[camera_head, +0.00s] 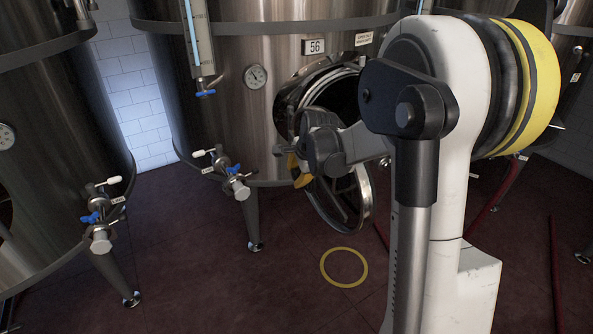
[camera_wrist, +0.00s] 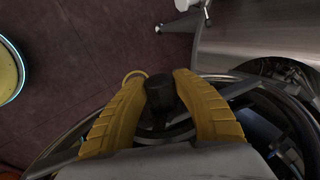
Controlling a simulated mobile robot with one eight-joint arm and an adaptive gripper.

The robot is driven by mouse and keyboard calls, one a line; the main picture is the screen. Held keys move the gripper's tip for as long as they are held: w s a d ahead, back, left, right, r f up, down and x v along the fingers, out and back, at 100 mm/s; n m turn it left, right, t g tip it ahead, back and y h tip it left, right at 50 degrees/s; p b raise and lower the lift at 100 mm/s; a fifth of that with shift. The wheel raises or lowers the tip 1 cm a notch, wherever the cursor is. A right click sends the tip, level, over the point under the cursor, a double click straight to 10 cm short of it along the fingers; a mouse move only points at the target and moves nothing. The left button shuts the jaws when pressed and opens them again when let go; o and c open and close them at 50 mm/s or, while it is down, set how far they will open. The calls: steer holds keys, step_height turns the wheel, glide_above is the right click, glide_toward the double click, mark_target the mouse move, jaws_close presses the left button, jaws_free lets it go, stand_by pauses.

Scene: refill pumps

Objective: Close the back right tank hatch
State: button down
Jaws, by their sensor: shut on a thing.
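The large steel tank (camera_head: 232,115) with the number plate 56 has a round hatch opening (camera_head: 345,88) on its front right. Its round metal hatch door (camera_head: 347,208) hangs open, tilted below the opening and apart from it. My gripper (camera_head: 297,171) is at the door's upper left edge, with my arm partly hiding the opening and door. In the wrist view, my gripper's yellow fingers (camera_wrist: 160,80) are closed around a black knob (camera_wrist: 161,103) on the hatch. The door's curved rim (camera_wrist: 65,137) passes behind the fingers.
A second tank (camera_head: 60,150) stands at the left with a blue-handled valve (camera_head: 98,217). Another valve (camera_head: 236,186) sticks out left of the hatch. A yellow ring (camera_head: 343,286) marks the dark red floor (camera_head: 190,270), which is open in front.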

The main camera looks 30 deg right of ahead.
steer(key=shift+g, duration=0.4)
steer(key=c, duration=1)
jaws_free()
steer(key=shift+f, duration=0.1)
steer(key=shift+o, duration=0.2)
steer(key=v, duration=1.2)
steer(key=shift+a, duration=0.1)
